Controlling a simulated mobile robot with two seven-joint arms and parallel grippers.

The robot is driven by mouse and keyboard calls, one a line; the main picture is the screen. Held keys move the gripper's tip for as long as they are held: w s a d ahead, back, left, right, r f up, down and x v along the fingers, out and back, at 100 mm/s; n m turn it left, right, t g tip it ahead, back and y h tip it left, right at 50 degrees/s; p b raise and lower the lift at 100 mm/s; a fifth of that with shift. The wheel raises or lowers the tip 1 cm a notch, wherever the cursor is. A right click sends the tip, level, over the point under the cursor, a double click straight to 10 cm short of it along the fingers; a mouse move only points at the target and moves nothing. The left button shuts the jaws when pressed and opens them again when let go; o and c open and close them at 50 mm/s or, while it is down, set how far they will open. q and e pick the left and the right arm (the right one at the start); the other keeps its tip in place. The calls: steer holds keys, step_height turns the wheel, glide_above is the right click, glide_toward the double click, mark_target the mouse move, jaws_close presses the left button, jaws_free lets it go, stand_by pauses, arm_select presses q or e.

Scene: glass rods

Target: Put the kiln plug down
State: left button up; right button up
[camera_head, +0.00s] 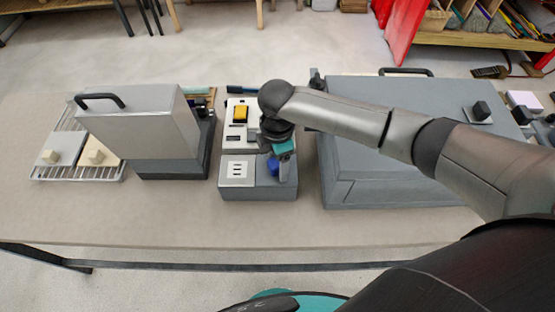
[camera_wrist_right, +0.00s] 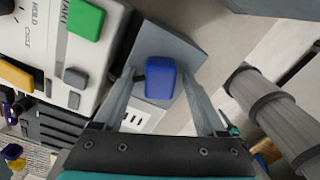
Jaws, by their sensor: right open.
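The blue plug (camera_head: 272,167), which I take for the kiln plug, is on the grey socket box (camera_head: 262,191), beside its white slotted socket plate (camera_head: 238,171). My right gripper (camera_head: 284,172) reaches down over the box from the right. In the right wrist view the blue plug (camera_wrist_right: 160,78) is between the two spread fingers, with visible gaps on both sides. The open right gripper (camera_wrist_right: 160,112) does not close on it. A short dark piece shows at the plug's left side. The plug's underside is hidden. My left gripper is in neither view.
A control panel with a yellow button (camera_head: 240,114) adjoins the socket box, and a green button (camera_wrist_right: 86,19) shows on it. A silver handled box (camera_head: 145,130) stands left, a large grey one (camera_head: 370,165) right. A wire rack (camera_head: 70,142) is far left. The front table strip is clear.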

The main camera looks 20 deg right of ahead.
mark_target(277, 162)
steer(key=shift+r, duration=0.1)
step_height(277, 162, up, 13)
steer(key=p, duration=0.1)
stand_by(0.3)
stand_by(0.4)
